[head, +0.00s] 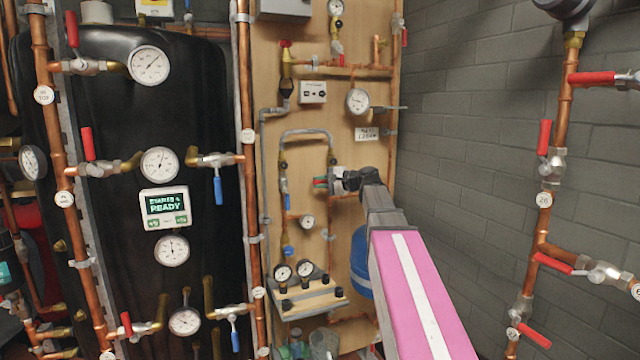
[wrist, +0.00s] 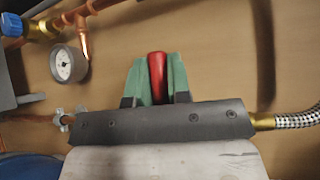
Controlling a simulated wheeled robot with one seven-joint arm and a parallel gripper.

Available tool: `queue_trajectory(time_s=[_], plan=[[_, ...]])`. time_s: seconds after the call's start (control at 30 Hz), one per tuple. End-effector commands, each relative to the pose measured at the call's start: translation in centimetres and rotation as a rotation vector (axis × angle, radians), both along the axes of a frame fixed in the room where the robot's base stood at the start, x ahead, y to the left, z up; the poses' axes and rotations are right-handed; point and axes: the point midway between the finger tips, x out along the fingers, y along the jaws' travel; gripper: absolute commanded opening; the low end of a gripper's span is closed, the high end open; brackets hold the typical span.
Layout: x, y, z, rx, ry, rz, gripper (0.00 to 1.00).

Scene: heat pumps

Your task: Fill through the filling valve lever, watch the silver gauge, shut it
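In the wrist view, the green fingers of my gripper (wrist: 157,62) lie against both sides of a red lever (wrist: 157,78), which points away from the camera. The valve body under the lever is hidden by my gripper. In the head view, my gripper (head: 321,183) is at the wooden panel's pipework, with a bit of red between its fingers. A small round silver-rimmed gauge (wrist: 68,64) with a white dial is at upper left in the wrist view. A similar small gauge (head: 307,221) is below my gripper in the head view. Its reading is too small to tell.
A braided hose (wrist: 298,119) with a brass end is to the right of my gripper. A blue vessel (head: 361,266) stands behind my arm. A shelf with two gauges (head: 305,299) is below. A black tank (head: 110,200) with several gauges is at left.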

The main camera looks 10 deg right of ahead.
Motion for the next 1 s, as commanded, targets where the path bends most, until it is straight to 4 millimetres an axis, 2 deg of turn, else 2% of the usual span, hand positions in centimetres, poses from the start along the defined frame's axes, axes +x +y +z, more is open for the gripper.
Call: queue_trajectory(time_s=[0.27,0.47,1.0], plan=[[0.0,0.0,-0.1,-0.019,-0.004,0.001,0.00],[0.0,0.0,-0.6,-0.098,-0.025,0.002,0.00],[0.2,-1.0,-3.4,-0.558,-0.148,0.001,0.00]])
